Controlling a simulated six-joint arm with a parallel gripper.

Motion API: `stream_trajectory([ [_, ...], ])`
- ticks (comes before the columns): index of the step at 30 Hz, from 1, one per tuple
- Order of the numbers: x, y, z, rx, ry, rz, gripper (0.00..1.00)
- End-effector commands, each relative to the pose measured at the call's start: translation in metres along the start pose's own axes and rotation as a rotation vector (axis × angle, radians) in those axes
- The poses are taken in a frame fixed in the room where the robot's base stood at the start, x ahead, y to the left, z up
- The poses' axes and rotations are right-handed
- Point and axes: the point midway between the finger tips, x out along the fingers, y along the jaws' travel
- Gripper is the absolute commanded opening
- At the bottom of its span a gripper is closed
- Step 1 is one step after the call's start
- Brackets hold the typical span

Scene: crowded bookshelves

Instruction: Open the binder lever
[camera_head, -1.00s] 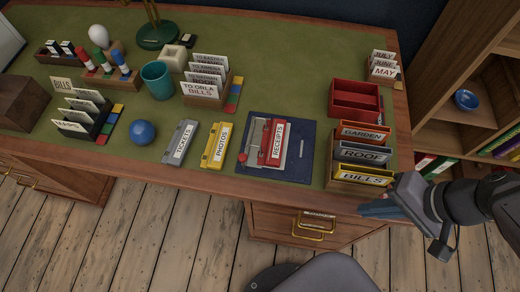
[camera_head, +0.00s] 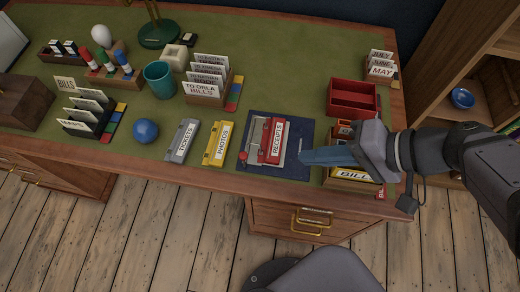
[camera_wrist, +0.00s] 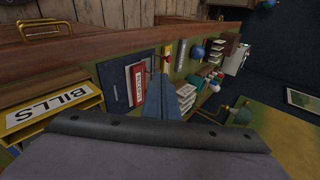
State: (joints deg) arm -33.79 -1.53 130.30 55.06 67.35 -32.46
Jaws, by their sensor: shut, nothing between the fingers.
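A red binder labelled RECEIPTS (camera_head: 273,141) lies on a dark blue mat (camera_head: 290,169) near the desk's front edge. A metal lever part with a red end (camera_head: 243,156) shows at its left side; its exact position is too small to tell. My gripper (camera_head: 304,157) is shut and empty, with its blue fingers over the mat's right part, to the right of the binder.
A file box with a yellow BILLS folder (camera_head: 352,174) stands under and beside my wrist. A red tray (camera_head: 352,97) is behind it. Yellow PHOTOS (camera_head: 217,144) and grey TICKETS (camera_head: 182,140) binders lie left of the mat. A blue ball (camera_head: 145,131) is further left.

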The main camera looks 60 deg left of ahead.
Motion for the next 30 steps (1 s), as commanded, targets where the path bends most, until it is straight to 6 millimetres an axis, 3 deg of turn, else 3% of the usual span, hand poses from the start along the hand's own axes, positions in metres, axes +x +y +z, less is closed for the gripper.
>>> stream_trajectory([
  [8,0.025,0.0,0.002,0.0,-0.006,0.001,0.0],
  [21,0.102,0.001,0.002,0.002,-0.006,0.002,0.0],
  [30,0.13,-0.015,0.001,0.001,-0.002,0.002,0.0],
])
